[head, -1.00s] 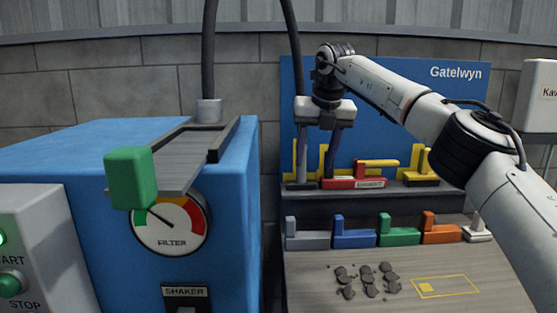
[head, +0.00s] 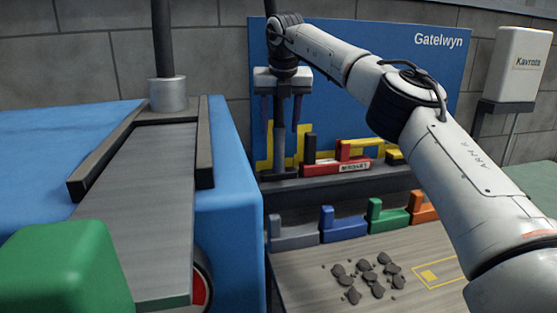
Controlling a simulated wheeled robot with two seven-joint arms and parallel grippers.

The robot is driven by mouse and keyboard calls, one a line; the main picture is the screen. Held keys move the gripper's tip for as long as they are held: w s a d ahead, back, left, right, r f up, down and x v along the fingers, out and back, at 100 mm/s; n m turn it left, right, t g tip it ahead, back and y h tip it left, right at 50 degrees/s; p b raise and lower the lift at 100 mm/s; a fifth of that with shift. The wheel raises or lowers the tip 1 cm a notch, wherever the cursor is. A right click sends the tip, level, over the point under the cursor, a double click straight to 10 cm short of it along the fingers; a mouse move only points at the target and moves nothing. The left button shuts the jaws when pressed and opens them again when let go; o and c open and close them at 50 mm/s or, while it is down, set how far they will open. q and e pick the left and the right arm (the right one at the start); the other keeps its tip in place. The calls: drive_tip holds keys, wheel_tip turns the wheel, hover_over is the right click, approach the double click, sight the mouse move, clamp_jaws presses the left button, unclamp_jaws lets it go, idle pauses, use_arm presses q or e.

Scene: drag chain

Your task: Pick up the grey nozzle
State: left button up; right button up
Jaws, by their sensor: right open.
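The grey nozzle appears to be the dark grey upright tube (head: 279,148) in the rack on the back shelf, at the left end of the blue panel. Its top is hidden behind my right gripper's body. My right gripper (head: 281,126) hangs fingers down in front of the panel and is open. In the picture its two thin fingers lie to the left and right of the tube. I cannot tell whether they touch it. My left gripper is not in view.
A red labelled piece (head: 337,168) stands close right of the tube, by yellow brackets (head: 306,135). Below are grey (head: 293,236), blue, green and orange holders. Dark lumps (head: 366,279) lie on the bench. A blue machine (head: 228,215) with a green block (head: 65,270) fills the left.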

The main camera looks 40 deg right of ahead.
sight(279, 127)
drive_tip(key=x, duration=0.2)
drive_tip(key=shift+w+f, duration=0.2)
drive_tip(key=shift+f, duration=0.15)
drive_tip(key=shift+w+d+f, duration=0.15)
drive_tip(key=shift+f, duration=0.2)
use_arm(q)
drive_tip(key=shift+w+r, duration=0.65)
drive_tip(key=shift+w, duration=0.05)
use_arm(e)
drive_tip(key=shift+c, duration=0.4)
clamp_jaws()
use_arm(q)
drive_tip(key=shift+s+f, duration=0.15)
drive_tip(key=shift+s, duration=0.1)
use_arm(e)
drive_tip(key=shift+r, duration=0.1)
